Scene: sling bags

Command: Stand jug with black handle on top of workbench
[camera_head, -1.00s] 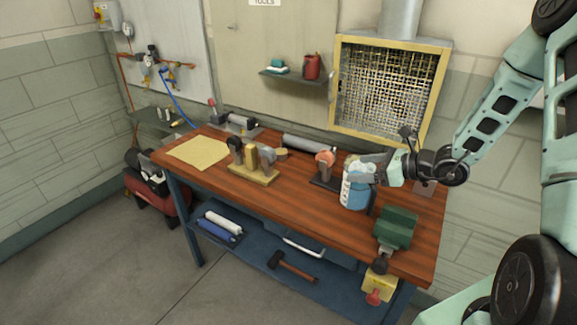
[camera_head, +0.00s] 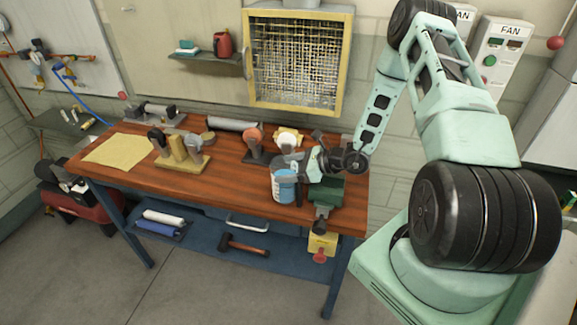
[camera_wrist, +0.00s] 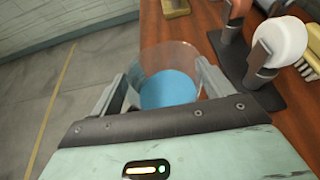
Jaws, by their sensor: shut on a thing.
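The jug (camera_head: 283,187) is a clear vessel with blue contents, roughly upright at the right part of the workbench (camera_head: 225,195). My gripper (camera_head: 286,174) is shut on it from the right. In the wrist view the jug (camera_wrist: 170,88) is between the two fingers (camera_wrist: 168,86), with blue filling its lower part. In that view it appears near the bench's front edge, with floor to its left. I cannot tell whether its base touches the wood. I cannot make out the black handle clearly.
A green vise (camera_head: 325,192) stands just right of the jug. Tool stands (camera_head: 255,148) and a white round-headed tool (camera_head: 288,140) are behind it. A wooden block stand (camera_head: 182,160) and yellow cloth (camera_head: 115,150) lie left. Bare wood lies between block stand and jug.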

